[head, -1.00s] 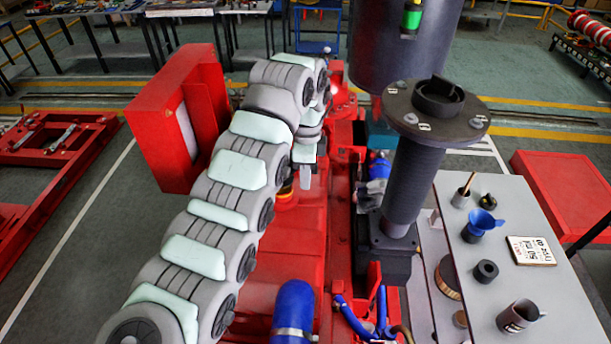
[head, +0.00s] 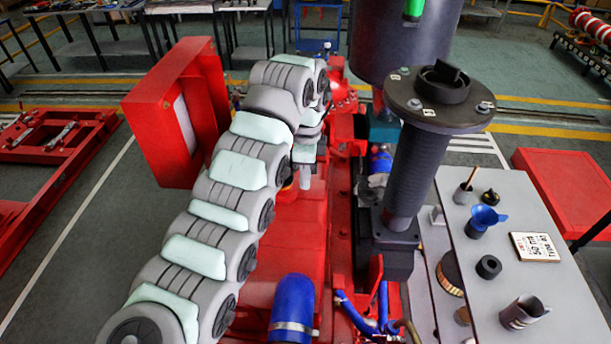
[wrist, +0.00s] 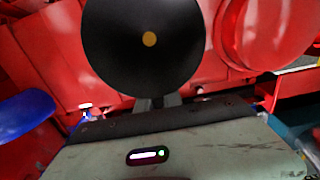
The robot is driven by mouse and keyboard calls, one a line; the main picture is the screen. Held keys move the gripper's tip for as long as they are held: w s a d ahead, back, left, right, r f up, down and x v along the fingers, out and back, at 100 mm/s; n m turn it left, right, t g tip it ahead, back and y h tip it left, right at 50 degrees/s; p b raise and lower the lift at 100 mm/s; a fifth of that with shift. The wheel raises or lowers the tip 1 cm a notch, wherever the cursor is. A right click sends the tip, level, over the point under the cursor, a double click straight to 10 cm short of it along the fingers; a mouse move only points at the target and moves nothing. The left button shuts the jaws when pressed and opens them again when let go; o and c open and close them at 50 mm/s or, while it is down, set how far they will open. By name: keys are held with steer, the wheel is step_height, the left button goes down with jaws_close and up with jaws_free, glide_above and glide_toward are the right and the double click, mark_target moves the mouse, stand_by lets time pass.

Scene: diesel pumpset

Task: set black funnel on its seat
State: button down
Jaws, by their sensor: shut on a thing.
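The black funnel (wrist: 140,68) fills the upper middle of the wrist view as a round, dark mouth. An orange-yellow spot shows at its centre. My gripper (wrist: 158,102) is shut on the near side of the funnel, its fingers partly hidden behind the rim. Red engine surfaces lie behind the funnel, and its lower end is hidden. In the head view my wrist hangs over the red engine top (head: 302,235), left of the tall black ribbed column; the funnel cannot be made out there. The seat cannot be clearly identified.
The ribbed column (head: 418,170) with its flange and a large dark cylinder (head: 400,40) stand right of my arm. A red box (head: 185,110) stands left. A grey table (head: 500,262) holds a blue funnel (head: 482,220), cups and a sign.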

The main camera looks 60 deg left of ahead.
stand_by(0.5)
steer(key=c, duration=1)
jaws_free()
steer(key=shift+r+p, duration=1.6)
steer(key=shift+r, duration=1.9)
